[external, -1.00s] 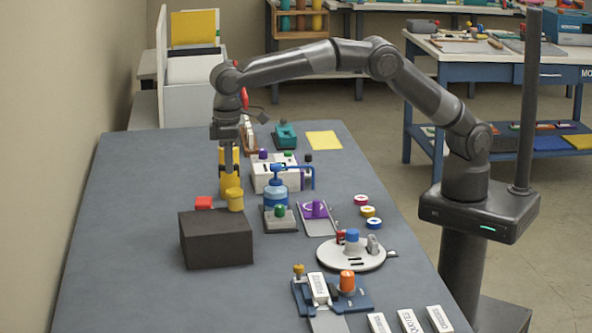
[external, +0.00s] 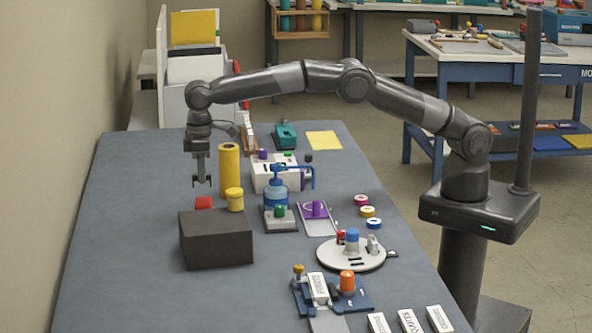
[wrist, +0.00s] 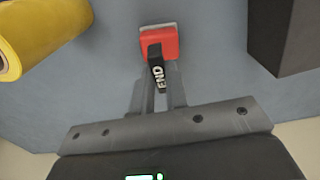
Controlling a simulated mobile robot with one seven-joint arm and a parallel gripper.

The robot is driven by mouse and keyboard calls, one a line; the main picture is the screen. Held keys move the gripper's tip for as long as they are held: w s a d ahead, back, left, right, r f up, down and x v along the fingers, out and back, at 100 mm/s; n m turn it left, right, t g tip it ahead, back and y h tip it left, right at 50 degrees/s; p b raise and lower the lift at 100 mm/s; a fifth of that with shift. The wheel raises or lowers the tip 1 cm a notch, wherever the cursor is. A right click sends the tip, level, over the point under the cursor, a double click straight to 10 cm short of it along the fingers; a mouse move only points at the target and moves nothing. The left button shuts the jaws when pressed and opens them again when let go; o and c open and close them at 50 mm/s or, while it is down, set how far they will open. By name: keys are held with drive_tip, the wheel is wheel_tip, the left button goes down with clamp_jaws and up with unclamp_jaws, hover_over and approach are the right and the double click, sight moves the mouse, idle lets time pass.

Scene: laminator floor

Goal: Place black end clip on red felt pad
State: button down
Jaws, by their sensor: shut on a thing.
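My gripper (external: 201,181) hangs above the red felt pad (external: 203,202), pointing down. In the wrist view, my gripper (wrist: 160,82) is shut on the black end clip (wrist: 155,58), which carries white END lettering. The clip's far end overlaps the red pad (wrist: 160,38) in that view. The external view shows a small gap between the fingertips and the pad; the clip is too small to make out there. The pad's lower part is partly hidden behind the dark block in the external view.
A tall yellow roll (external: 229,168) stands just right of my gripper, with a shorter yellow spool (external: 235,199) before it. A dark block (external: 216,240) stands in front of the pad. The table's left side is clear.

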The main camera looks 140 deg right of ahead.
drive_tip(key=shift+f, duration=1.9)
drive_tip(key=shift+f, duration=0.15)
drive_tip(key=c, duration=1.4)
unclamp_jaws()
drive_tip(key=shift+c, duration=0.2)
wheel_tip(320, 180, up, 12)
drive_tip(key=shift+r, duration=0.25)
